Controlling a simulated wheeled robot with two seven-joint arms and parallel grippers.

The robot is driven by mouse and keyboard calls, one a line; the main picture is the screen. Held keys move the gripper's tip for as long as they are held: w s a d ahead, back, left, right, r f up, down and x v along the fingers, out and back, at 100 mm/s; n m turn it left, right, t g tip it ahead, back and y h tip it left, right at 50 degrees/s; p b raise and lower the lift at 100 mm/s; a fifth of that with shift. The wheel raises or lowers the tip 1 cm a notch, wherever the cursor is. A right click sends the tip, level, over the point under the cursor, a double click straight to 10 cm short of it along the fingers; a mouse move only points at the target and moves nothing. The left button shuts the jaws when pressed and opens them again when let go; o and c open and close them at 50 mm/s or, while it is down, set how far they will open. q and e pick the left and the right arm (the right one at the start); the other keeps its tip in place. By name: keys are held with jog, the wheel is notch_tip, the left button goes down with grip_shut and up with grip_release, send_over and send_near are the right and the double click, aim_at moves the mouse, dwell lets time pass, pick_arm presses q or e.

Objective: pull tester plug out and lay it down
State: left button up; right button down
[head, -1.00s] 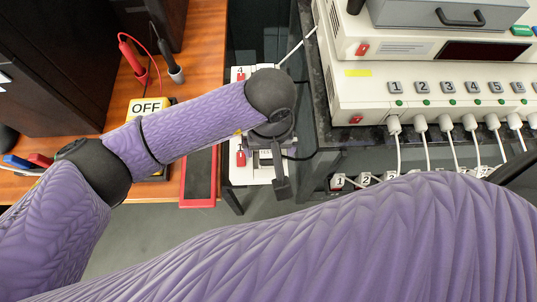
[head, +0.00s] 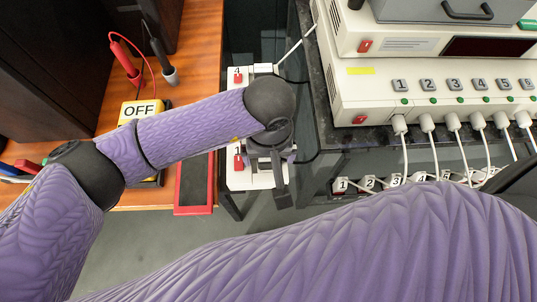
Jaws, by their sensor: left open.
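A white power strip (head: 236,178) with red numbered switches stands in the gap between the wooden table and the dark bench. A white plug (head: 264,69) with a white cable sits at its far end, by switch 4. A dark cable runs out to the right from beside my gripper. I cannot tell which plug is the tester's. My left gripper (head: 280,186) is over the near end of the strip, by switch 1, pointing down. It is open. The wrist and forearm hide the middle of the strip and whatever is between the fingers. My right gripper is not in view.
A yellow box marked OFF (head: 139,110), red and black probes (head: 126,62) and a red-rimmed dark tray (head: 193,210) are on the wooden table (head: 205,45). A white numbered unit (head: 365,95) with several plugged cables stands on the bench at right. A second numbered strip (head: 343,186) lies below.

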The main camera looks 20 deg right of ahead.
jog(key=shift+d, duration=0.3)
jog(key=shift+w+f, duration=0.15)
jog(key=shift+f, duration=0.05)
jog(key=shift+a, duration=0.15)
pick_arm(q)
jog(key=c, duration=0.4)
grip_shut()
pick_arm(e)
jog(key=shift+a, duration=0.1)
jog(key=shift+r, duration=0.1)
